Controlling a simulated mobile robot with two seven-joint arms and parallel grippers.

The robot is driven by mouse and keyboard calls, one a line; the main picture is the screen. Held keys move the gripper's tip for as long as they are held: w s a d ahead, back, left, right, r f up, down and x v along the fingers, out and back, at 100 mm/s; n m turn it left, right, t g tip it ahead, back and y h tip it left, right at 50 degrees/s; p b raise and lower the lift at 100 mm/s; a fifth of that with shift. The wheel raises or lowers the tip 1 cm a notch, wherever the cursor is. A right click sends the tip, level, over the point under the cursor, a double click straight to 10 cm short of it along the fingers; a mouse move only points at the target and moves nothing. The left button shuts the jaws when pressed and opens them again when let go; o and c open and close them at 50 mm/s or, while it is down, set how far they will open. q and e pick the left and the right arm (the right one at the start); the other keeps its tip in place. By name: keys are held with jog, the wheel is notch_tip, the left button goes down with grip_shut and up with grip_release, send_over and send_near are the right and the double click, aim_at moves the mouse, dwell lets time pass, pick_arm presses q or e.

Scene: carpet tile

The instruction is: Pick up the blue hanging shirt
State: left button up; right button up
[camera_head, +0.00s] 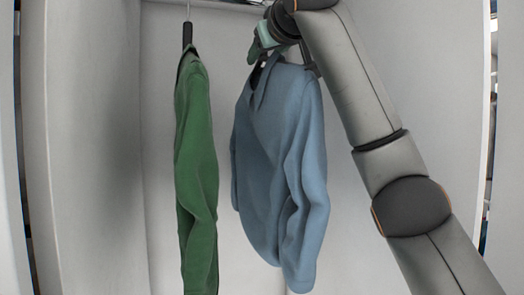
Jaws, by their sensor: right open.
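The blue shirt (282,165) hangs in the middle of the white closet, seen at an angle, with its collar at the top and a sleeve hanging down on the right. My left gripper is not in view.
A green shirt (197,170) hangs on a dark hanger (187,34) to the left, with a gap between the two shirts. Closet walls stand at the left (85,150) and right. A rod (225,5) runs along the top edge.

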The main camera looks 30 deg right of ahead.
grip_shut()
dwell(0.5)
jog(key=shift+a+r, duration=0.1)
dwell(0.8)
